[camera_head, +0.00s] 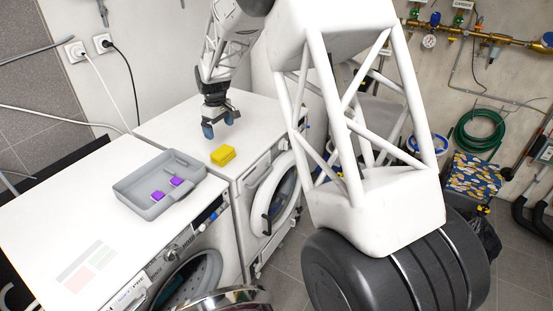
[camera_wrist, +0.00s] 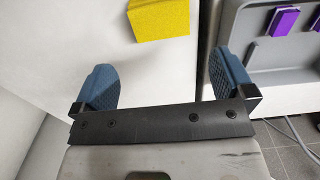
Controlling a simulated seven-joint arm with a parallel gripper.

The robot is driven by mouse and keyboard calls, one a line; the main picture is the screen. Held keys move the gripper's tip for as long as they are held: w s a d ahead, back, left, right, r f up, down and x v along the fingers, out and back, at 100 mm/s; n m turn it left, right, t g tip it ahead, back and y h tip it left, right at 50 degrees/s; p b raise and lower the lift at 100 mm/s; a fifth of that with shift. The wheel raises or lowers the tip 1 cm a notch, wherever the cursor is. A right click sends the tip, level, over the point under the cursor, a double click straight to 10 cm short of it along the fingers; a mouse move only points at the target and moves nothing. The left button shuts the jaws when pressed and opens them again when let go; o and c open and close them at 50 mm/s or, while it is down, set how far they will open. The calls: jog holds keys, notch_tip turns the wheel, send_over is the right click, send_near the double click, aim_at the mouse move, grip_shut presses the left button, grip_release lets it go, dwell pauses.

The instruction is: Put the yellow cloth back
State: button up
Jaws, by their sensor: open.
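The yellow cloth (camera_head: 223,155) is a small folded block lying on the white top of the far washing machine. It also shows at the top of the wrist view (camera_wrist: 158,18), ahead of the fingertips. My gripper (camera_head: 221,128) is open and empty above the same machine top, a little behind and left of the cloth and apart from it. Its two blue fingers (camera_wrist: 165,82) stand wide apart in the wrist view. A grey tray (camera_head: 132,193) sits on the near machine with two purple blocks (camera_head: 167,188) in it.
The far machine top (camera_head: 180,125) is otherwise clear, and the near machine top (camera_head: 50,225) has bare room left of the tray. My wrist view shows the tray's edge (camera_wrist: 228,35) close to the right finger. Cables run along the wall behind.

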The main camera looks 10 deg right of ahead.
jog(key=shift+r, duration=0.1)
jog(key=s+d+r+m, duration=0.2)
jog(key=s+d+r, duration=0.25)
jog(key=s, duration=0.45)
jog(key=s+d+r+m+t, duration=0.1)
jog(key=s+d+r, duration=0.2)
jog(key=s+r, duration=0.4)
jog(key=s+d+r+m, duration=0.2)
jog(key=s+d+r, duration=0.2)
jog(key=s, duration=0.6)
jog(key=s+d+m, duration=0.2)
jog(key=s+d, duration=0.1)
jog(key=s, duration=1.1)
jog(key=s+d+f+m+t, duration=0.1)
jog(key=s+d+m, duration=0.1)
jog(key=s, duration=1.1)
jog(key=shift+s+d+f+t, duration=0.3)
jog(key=shift+s+d, duration=0.1)
